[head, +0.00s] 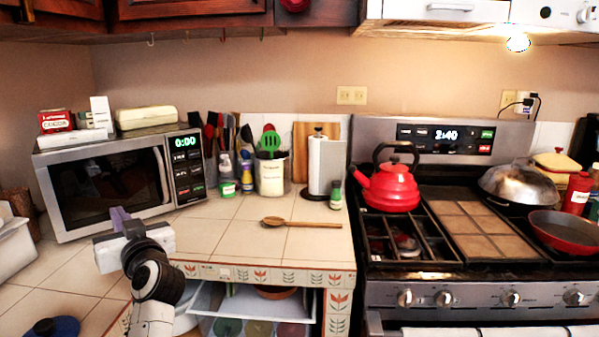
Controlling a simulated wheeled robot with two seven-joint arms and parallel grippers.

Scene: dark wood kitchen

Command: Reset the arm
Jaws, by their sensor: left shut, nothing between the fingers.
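My left gripper (121,222) is raised over the front of the tiled counter, in front of the microwave. It is shut and empty, with its fingers pointing up and toward the microwave. My left arm comes up from the bottom of the view, bent at a dark wrist joint. My right gripper and right arm do not show in the head view.
A microwave (110,180) stands behind my left gripper. A wooden spoon (300,223) lies on the counter (222,240). A red kettle (390,187) sits on the stove at right. An open shelf (232,300) is below the counter. The counter's middle is mostly clear.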

